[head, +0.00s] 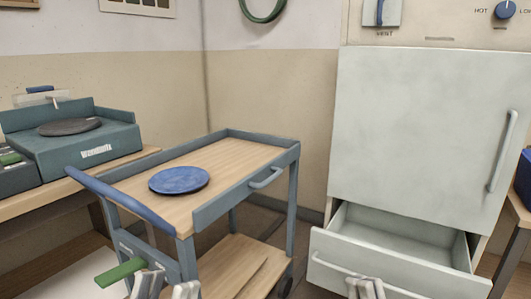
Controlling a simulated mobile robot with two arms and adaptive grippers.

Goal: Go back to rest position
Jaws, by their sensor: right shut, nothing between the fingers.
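My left gripper (167,284) shows at the bottom edge, in front of the cart's near end. Its two fingers stand apart with a gap between them, and nothing shows in the gap. A green bar (120,272) shows just left of its fingers; I cannot tell whether they touch. My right gripper (367,288) is at the bottom edge in front of the open drawer (395,232). Its fingers are shut and empty. The lower parts of both grippers are cut off by the frame.
A cart (225,150) with a wooden top carries a blue round plate (179,180). A pale cabinet (420,120) stands at right with its bottom drawer pulled out. A teal device (75,145) with a dark disc sits on a bench (60,198) at left.

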